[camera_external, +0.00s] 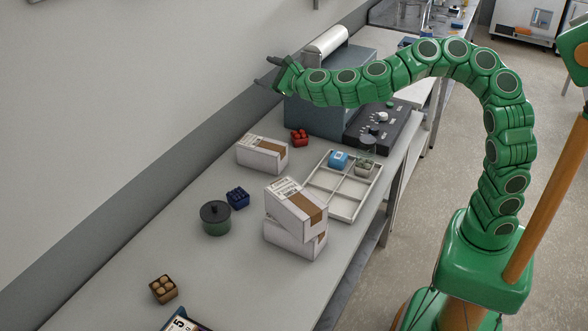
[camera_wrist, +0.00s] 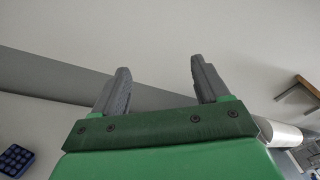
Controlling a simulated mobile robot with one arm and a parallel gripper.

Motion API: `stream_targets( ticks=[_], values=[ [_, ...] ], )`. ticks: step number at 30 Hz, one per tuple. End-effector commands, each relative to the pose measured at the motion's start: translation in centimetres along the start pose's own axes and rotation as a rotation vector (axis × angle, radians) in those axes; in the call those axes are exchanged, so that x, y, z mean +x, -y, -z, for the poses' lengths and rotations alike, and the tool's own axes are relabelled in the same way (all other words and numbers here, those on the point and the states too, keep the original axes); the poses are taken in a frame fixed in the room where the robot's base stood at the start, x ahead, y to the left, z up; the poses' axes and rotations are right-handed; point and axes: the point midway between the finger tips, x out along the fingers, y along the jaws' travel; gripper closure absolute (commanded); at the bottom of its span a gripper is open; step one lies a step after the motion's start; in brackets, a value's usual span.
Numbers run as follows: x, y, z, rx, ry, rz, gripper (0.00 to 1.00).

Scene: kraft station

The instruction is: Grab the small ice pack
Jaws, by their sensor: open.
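My gripper (camera_external: 268,76) is raised at the far end of the curved green arm, near the wall and above the back of the bench. In the wrist view its two grey fingers (camera_wrist: 160,66) are apart with nothing between them. A small dark blue, bumpy block (camera_external: 237,198) lies on the bench beside the green pot; it looks like the ice pack, but I cannot be sure. A similar blue piece shows at the lower left of the wrist view (camera_wrist: 15,160). My gripper is well away from it.
A divided white tray (camera_external: 346,208) holds a light-blue item (camera_external: 338,159) and a greenish one (camera_external: 365,167). White boxes (camera_external: 296,212), a green lidded pot (camera_external: 215,219), red pieces (camera_external: 299,138) and a brown carton (camera_external: 163,289) stand on the bench. A grey machine (camera_external: 320,117) stands behind.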

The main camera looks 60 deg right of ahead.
Motion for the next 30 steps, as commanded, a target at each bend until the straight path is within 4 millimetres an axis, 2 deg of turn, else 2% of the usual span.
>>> stream_targets(
  ticks=[3, 7, 10, 14, 17, 22, 27, 30],
  values=[
    [-0.2, -2.5, -3.7, -0.264, 0.133, -0.089, 0.26],
    [-1.3, -6.1, -6.9, -0.577, 0.281, -0.181, 0.26],
    [-2.5, -9.2, -8.2, -0.826, 0.391, -0.247, 0.26],
    [-4.3, -13.3, -8.4, -1.158, 0.531, -0.335, 0.26],
    [-5.7, -16.4, -7.4, -1.418, 0.64, -0.407, 0.26],
    [-8.1, -20.5, -3.8, -1.855, 0.823, -0.539, 0.26],
    [-10.2, -22.6, 1.8, -2.277, 1.013, -0.707, 0.26],
    [-11.3, -22.7, 5.5, -2.508, 1.132, -0.835, 0.26]
  ],
)
